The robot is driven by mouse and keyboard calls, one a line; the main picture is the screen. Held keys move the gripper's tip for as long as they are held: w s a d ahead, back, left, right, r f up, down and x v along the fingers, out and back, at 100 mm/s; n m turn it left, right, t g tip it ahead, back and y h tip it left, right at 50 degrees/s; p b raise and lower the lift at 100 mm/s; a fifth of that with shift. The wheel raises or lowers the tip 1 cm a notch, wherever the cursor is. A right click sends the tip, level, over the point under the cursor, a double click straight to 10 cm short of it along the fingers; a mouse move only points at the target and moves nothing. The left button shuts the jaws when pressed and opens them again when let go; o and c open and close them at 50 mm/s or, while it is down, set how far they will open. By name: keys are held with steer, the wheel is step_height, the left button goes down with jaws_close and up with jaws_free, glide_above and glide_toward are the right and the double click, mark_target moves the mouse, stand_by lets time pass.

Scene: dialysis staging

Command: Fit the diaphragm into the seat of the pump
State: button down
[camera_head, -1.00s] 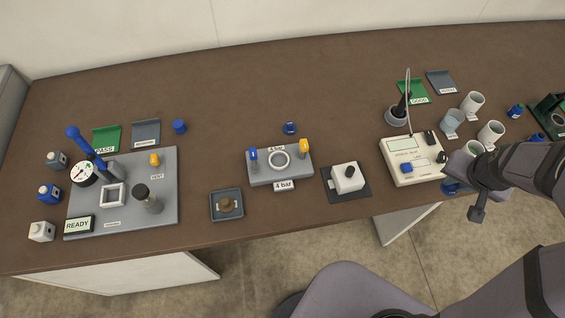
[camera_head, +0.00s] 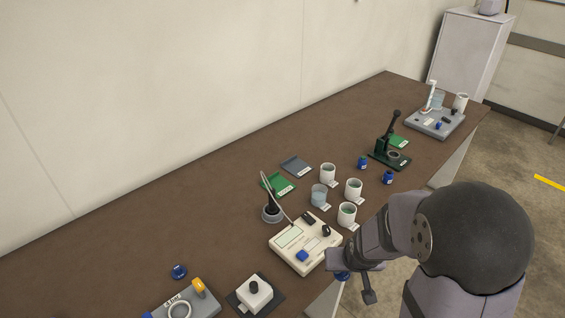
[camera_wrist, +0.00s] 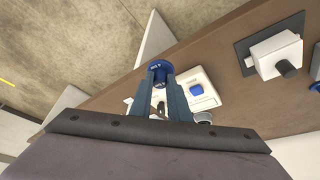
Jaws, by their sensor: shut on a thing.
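My gripper (camera_wrist: 160,88) is shut on a blue round piece (camera_wrist: 159,68) with small light markings, held at the fingertips. In the head view the blue piece (camera_head: 342,275) shows below my gripper, by the table's front edge, partly hidden by the arm. I cannot tell whether this piece is the diaphragm. A grey block with a pale ring (camera_head: 180,310) and an orange clamp (camera_head: 198,286) is cut off at the bottom of the head view. I cannot tell whether it is the pump.
A cream meter (camera_head: 305,243) stands beside my gripper. A white block (camera_head: 254,292) sits on a dark mat. The back left of the table (camera_head: 150,235) is clear.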

steer(key=w+a+r+n+y+p, duration=0.1)
steer(key=w+a+r, duration=0.1)
steer(key=w+a, duration=0.65)
steer(key=w+a+r+n+p, duration=0.15)
steer(key=w+a, duration=0.45)
steer(key=w, duration=0.6)
steer(key=w+a+f+n+b, duration=0.1)
steer(key=a, duration=0.8)
steer(key=w+a+f+n+y+b, duration=0.1)
steer(key=w+a+n+b, duration=0.1)
steer(key=a, duration=0.7)
steer(key=shift+w+a+g, duration=0.2)
steer(key=shift+w+g, duration=0.05)
steer(key=shift+g, duration=0.05)
steer(key=shift+f, duration=0.15)
step_height(320, 180, down, 5)
steer(key=b, duration=0.5)
steer(key=shift+f, duration=2.4)
